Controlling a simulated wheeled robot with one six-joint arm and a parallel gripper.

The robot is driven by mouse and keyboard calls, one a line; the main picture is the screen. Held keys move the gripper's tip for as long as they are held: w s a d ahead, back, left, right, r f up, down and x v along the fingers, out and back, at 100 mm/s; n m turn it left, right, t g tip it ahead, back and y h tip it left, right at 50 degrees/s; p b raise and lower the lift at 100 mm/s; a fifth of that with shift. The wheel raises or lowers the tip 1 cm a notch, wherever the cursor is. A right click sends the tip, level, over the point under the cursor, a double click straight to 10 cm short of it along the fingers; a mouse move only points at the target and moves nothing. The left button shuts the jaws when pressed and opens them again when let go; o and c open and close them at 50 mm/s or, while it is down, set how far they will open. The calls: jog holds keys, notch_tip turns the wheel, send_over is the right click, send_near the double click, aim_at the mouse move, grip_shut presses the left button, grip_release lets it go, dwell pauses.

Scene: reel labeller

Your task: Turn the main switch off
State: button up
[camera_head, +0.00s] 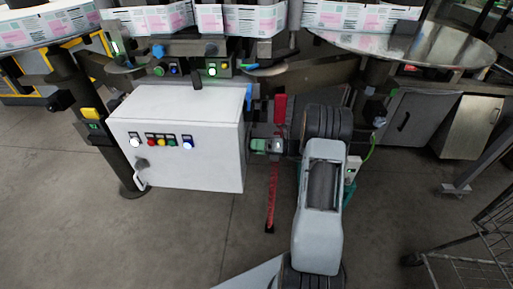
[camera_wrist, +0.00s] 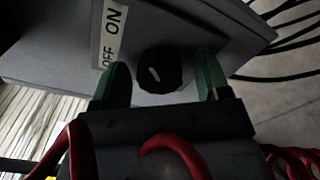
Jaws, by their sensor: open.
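The main switch (camera_wrist: 168,72) is a round black knob with a short white mark, on a grey panel in the wrist view. A pale label (camera_wrist: 110,35) left of it reads OFF and ON, and the mark slants up and to the left. My gripper (camera_wrist: 161,74) is open, with one green finger on each side of the knob. I cannot tell whether the fingers touch it. In the head view my gripper (camera_head: 259,146) is at the right side of the white cabinet (camera_head: 190,110); the knob is hidden there.
The cabinet front has several coloured buttons (camera_head: 162,142) and a handle (camera_head: 140,180). Above it stand round tables with labelled reels (camera_head: 255,20). A red strap (camera_head: 271,195) hangs beside my arm. A wire cart (camera_head: 490,240) stands at right. The floor in front is clear.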

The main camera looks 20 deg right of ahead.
jog(key=c, duration=0.9)
jog(key=shift+n, duration=0.3)
jog(key=n, duration=0.3)
jog(key=shift+n, duration=0.4)
jog(key=n+b, duration=0.1)
jog(key=n, duration=0.3)
jog(key=shift+f, duration=0.1)
jog(key=n+b, duration=0.2)
jog(key=n, duration=0.3)
jog(key=shift+n+b, duration=1.2)
jog(key=shift+n, duration=1)
